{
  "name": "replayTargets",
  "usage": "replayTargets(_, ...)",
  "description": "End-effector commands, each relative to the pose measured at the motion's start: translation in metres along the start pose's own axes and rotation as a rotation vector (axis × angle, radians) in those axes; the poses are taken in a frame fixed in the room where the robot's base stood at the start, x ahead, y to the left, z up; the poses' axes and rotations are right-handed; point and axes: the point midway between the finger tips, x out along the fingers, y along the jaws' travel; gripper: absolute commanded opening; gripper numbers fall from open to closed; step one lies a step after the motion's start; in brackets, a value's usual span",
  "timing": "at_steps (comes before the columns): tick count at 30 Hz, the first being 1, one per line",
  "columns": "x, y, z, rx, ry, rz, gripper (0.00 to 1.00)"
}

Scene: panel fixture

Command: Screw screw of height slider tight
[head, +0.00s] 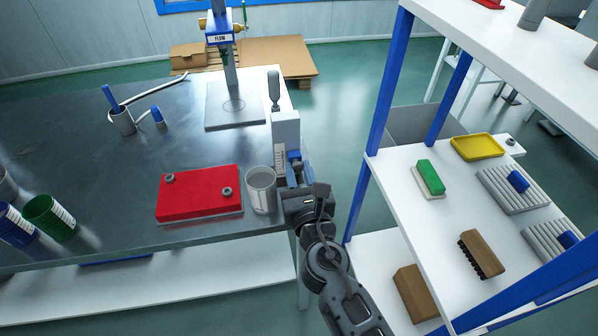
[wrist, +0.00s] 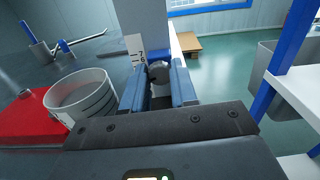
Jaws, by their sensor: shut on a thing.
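The height slider (head: 286,130) is a light grey upright block with a marked scale, standing at the right edge of the metal table. In the wrist view its post (wrist: 150,30) rises ahead of my gripper, with scale figures on its left. The screw (wrist: 158,72) is a dark round knob low on the post, between the two blue fingers. My gripper (wrist: 160,92) is shut on the screw. In the head view my gripper (head: 294,172) is at the slider's near side, and the screw is hidden there.
A grey cup (head: 262,192) stands close left of my gripper, with a red box (head: 200,194) beyond it. A shelf with blue posts (head: 384,90) stands to the right, holding brushes and a yellow tray (head: 477,147). Open floor lies between table and shelf.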

Motion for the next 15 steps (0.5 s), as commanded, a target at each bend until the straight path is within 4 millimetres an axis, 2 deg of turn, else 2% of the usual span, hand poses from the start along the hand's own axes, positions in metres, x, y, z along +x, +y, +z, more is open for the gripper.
replayTargets(8, -0.0002, 0.0008, -0.0004, 0.032, 0.0, 0.002, 0.0)
replayTargets(15, -0.0004, 0.001, -0.001, 0.162, -0.001, 0.003, 0.0)
